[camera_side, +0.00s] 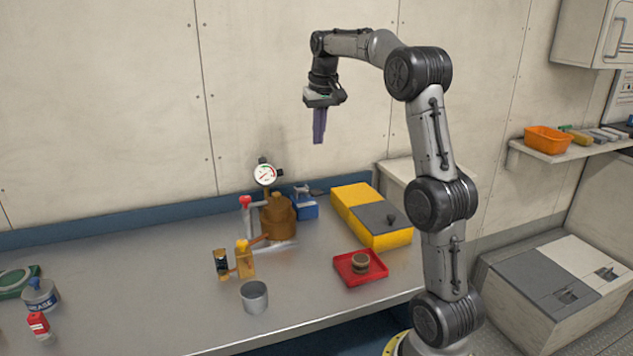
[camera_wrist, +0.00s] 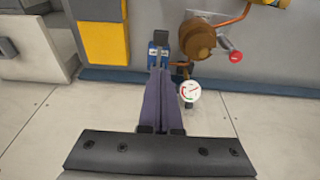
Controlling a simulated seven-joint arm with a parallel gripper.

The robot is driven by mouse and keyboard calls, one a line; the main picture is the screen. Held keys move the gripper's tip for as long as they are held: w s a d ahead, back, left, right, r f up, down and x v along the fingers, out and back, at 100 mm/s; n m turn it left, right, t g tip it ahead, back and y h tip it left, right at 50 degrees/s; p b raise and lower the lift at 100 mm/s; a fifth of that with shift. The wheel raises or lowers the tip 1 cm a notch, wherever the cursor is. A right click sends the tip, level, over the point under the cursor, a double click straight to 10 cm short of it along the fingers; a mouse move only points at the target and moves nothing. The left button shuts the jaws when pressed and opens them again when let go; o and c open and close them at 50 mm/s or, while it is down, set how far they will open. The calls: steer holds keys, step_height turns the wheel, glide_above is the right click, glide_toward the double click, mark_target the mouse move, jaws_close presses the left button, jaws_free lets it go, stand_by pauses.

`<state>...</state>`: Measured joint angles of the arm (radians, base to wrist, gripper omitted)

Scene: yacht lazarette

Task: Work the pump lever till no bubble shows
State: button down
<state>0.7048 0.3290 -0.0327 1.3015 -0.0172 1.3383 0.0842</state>
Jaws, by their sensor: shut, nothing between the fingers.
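A brown pump body (camera_side: 277,217) stands on the metal bench, with a round dial gauge (camera_side: 265,174) above it. A red knob (camera_side: 245,202) tops a grey piece at its left, which appears to be the lever; the knob also shows in the wrist view (camera_wrist: 236,57). A copper pipe runs to a yellow-topped fitting (camera_side: 243,256) and a small dark piece (camera_side: 221,263), possibly a sight window; any bubble is too small to tell. My gripper (camera_side: 319,140), with purple fingers, is shut and empty, high above the bench and right of the pump, touching nothing.
A grey cup (camera_side: 254,298) and a red tray (camera_side: 345,274) holding a round brass-coloured piece (camera_side: 360,262) sit in front. A blue clamp-like tool (camera_side: 305,206) and yellow-grey box (camera_side: 350,205) stand right of the pump.

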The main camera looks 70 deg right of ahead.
mark_target(316, 191)
steer(key=f, duration=0.8)
steer(key=w+d+f, duration=0.1)
steer(key=f, duration=0.4)
steer(key=shift+a+f, duration=0.1)
steer(key=shift+f, duration=0.3)
steer(key=shift+s, duration=0.1)
